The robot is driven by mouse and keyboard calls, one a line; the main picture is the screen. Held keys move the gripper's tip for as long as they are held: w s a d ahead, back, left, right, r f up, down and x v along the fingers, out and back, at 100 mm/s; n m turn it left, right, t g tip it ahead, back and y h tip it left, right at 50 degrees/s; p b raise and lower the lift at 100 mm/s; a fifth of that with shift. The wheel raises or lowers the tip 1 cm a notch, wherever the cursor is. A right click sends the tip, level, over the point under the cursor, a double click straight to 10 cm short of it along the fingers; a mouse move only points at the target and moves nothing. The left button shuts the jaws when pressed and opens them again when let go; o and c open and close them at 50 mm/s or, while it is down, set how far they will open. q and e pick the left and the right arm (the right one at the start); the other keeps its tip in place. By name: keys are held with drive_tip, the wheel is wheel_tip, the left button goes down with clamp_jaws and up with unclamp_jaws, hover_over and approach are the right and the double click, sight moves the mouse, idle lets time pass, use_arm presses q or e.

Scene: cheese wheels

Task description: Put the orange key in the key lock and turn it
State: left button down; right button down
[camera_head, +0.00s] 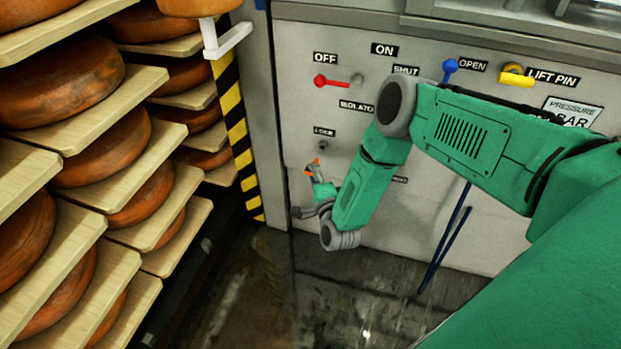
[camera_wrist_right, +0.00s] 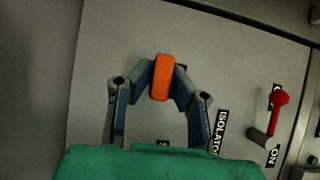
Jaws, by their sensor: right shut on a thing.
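The orange key (camera_head: 313,166) is held at the tips of my right gripper (camera_head: 314,173), low in front of the grey panel. In the right wrist view the orange key (camera_wrist_right: 162,77) sits between the two fingertips of my right gripper (camera_wrist_right: 161,82), which are closed on it. The key lock (camera_head: 323,146) is a small round fitting under a small label on the panel. In the head view the key appears just below the lock and apart from it. The key's far end is hidden in the wrist view. My left gripper is not in view.
The grey panel (camera_head: 300,110) carries a red handle (camera_head: 333,82), a blue knob (camera_head: 450,67) and a yellow lift pin (camera_head: 516,76). The red handle also shows in the wrist view (camera_wrist_right: 277,103). Shelves of cheese wheels (camera_head: 62,84) stand left, beside a striped post (camera_head: 237,130).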

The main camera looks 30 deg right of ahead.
sight(317, 161)
drive_tip(key=shift+w+d+b, duration=0.55)
drive_tip(key=shift+w+d, duration=0.5)
drive_tip(key=shift+d, duration=0.25)
drive_tip(key=shift+r, duration=0.1)
idle(0.9)
drive_tip(key=shift+w+d+b, duration=0.95)
drive_tip(key=shift+w+d, duration=0.05)
drive_tip(key=shift+d, duration=0.15)
idle(0.4)
drive_tip(key=c, duration=1.4)
unclamp_jaws()
drive_tip(key=shift+c, duration=0.2)
